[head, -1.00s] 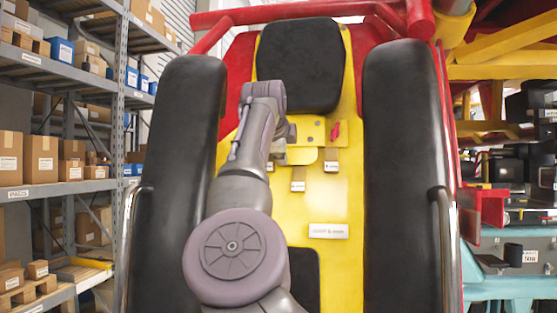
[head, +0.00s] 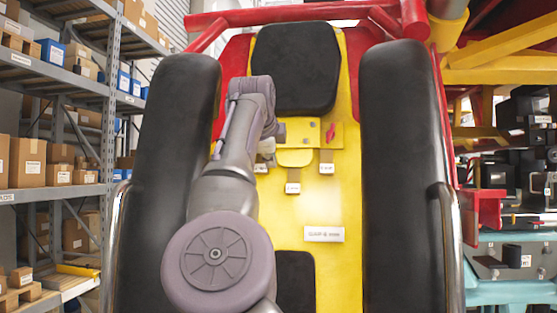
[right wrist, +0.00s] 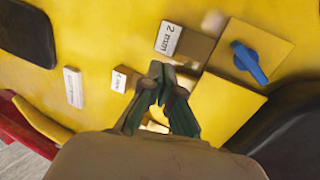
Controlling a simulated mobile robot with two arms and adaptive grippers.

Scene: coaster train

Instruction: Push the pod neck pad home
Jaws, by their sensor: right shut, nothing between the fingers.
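The neck pad (head: 295,67) is a black rounded cushion at the top of the yellow seat back (head: 345,205). A black edge at the lower right of the right wrist view (right wrist: 290,135) looks like part of it. Below it sits a yellow plate with a knob, red in the head view (head: 331,133) and blue in the right wrist view (right wrist: 250,62). My right gripper (right wrist: 162,70) is shut and empty beside this plate, near two labelled tags, one reading 2 mm (right wrist: 170,38). In the head view my right arm mostly hides it. My left gripper is out of view.
Tall black side bolsters stand left (head: 178,180) and right (head: 402,170) of the seat back. A white label plate (head: 324,234) and a lower black pad (head: 296,281) lie below. Shelves with boxes (head: 60,150) stand at the left, a teal bench (head: 510,265) at the right.

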